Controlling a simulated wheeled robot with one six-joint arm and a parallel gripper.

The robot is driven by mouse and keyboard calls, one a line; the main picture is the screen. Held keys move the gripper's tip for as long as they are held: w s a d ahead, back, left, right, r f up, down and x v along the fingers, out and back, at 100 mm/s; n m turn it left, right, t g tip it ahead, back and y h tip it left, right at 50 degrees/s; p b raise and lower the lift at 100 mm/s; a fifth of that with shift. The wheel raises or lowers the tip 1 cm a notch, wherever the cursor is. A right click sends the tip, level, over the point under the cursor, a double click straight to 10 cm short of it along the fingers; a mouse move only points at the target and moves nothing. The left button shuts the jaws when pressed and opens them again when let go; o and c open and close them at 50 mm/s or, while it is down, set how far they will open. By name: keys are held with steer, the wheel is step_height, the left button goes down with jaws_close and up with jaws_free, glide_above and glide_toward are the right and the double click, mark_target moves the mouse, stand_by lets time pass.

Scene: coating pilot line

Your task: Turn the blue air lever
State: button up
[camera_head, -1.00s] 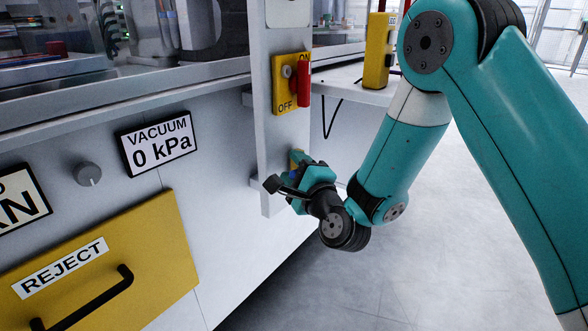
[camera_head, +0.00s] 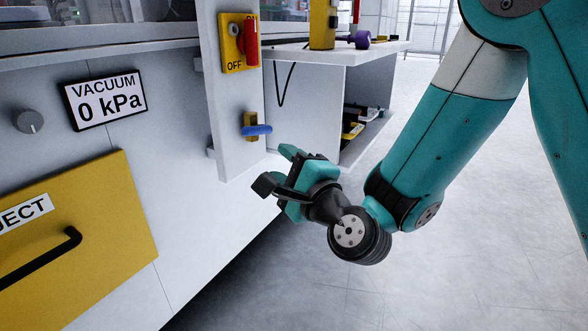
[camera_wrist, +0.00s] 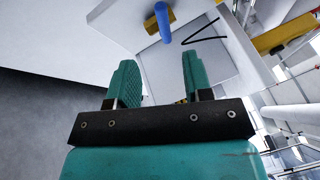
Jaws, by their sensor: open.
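The blue air lever (camera_head: 257,130) sticks out to the right from a small yellow mount (camera_head: 249,120) low on a white upright panel. In the wrist view the blue lever (camera_wrist: 163,22) shows near the top, beyond the fingertips and a little above the gap between them. My gripper (camera_head: 272,170) is below the lever and slightly right of it, apart from it. In the wrist view my gripper (camera_wrist: 158,75) has its two teal fingers spread with nothing between them.
A red switch handle (camera_head: 252,42) sits on a yellow ON/OFF plate above the lever. A white shelf (camera_head: 345,52) stands to the right, with a black cable below it. A yellow REJECT drawer (camera_head: 100,240) and a vacuum display (camera_head: 105,96) are at left. Open floor lies at right.

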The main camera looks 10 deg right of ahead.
steer(key=shift+s+d, duration=0.55)
steer(key=shift+s, duration=0.1)
